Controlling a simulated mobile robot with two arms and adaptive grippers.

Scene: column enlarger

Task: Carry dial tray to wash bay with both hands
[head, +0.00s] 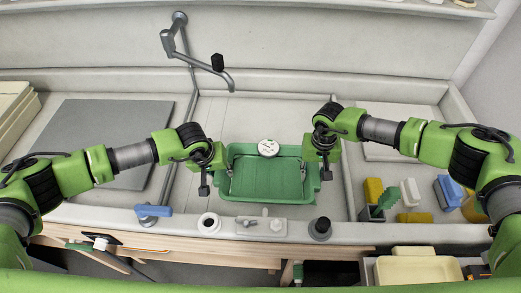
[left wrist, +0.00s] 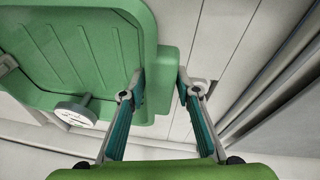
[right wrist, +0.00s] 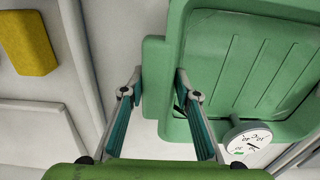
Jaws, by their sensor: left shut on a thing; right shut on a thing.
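The green dial tray (head: 262,180) is level over the middle bay, with a white round dial (head: 268,147) at its far rim. The dial also shows in the left wrist view (left wrist: 76,115) and right wrist view (right wrist: 249,140). My left gripper (head: 206,178) is shut on the tray's left end lug, seen between its fingers in the left wrist view (left wrist: 160,85). My right gripper (head: 325,165) is shut on the right end lug, seen in the right wrist view (right wrist: 156,80). Whether the tray touches the bay floor (head: 258,115) cannot be told.
A swing-arm tap (head: 190,55) stands behind. A grey board (head: 100,135) lies left. Yellow (head: 373,189), white and blue blocks sit right. A white ring (head: 209,223), a valve plate (head: 262,227) and a dark knob (head: 320,229) line the front ledge.

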